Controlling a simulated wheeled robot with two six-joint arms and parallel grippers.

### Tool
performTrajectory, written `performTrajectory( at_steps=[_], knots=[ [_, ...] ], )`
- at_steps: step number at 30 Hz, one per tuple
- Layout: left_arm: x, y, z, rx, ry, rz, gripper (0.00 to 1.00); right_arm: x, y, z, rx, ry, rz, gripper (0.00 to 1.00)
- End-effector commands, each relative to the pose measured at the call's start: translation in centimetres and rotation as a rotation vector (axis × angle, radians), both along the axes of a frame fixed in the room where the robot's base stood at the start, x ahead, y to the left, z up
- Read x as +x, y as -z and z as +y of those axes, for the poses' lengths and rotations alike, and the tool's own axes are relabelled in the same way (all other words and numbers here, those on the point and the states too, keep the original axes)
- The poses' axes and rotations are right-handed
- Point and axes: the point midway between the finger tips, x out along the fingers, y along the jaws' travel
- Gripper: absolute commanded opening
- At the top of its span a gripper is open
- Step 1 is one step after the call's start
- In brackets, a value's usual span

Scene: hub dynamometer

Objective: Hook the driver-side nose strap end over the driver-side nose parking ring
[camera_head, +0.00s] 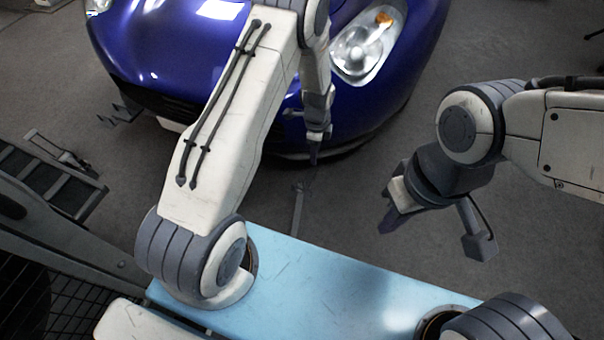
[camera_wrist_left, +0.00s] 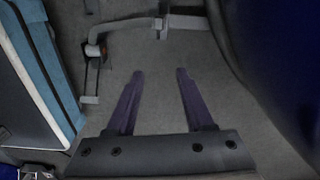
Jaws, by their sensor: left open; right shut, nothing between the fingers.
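My left gripper (camera_head: 314,155) hangs over the floor just in front of the blue car's nose, its fingers pointing down. In the left wrist view the gripper (camera_wrist_left: 160,75) is open, with only floor visible between its two purple fingers. A grey strip (camera_head: 298,208) runs along the floor below it. In the left wrist view a pale grey bar (camera_wrist_left: 135,24) with a bent end (camera_wrist_left: 95,50) lies beyond the fingertips, apart from them. I cannot tell which of these is strap end or parking ring. My right gripper (camera_head: 387,222) is shut and empty, above the floor at right.
The blue car (camera_head: 185,50) fills the top, with a dark bracket (camera_head: 120,113) at its left nose. A black ramp-like frame (camera_head: 45,180) stands at far left.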

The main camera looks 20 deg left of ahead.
Motion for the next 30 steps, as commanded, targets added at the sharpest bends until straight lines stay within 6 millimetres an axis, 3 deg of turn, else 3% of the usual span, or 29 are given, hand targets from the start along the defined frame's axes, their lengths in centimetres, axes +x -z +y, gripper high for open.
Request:
performTrajectory(
  at_steps=[1,3,6,17,30],
  knots=[
    [0.0,3.8,1.4,0.002,0.031,0.009,0.53,0.0,1.5,0.0,0.0,0.0,0.0,0.0],
    [0.1,6.7,2.7,0.004,0.074,0.008,0.53,0.0,2.1,0.0,0.0,0.0,0.0,0.0],
    [0.0,9.2,3.9,0.005,0.119,0.008,0.53,0.0,2.6,0.0,0.0,0.0,0.0,0.0],
    [-0.1,11.9,4.5,0.005,0.147,0.009,0.53,0.0,3.9,0.0,0.0,0.0,0.0,0.0],
    [-0.2,16.8,4.5,0.005,0.146,0.011,0.53,0.0,8.0,0.0,0.0,0.0,0.0,0.0]
  ],
)
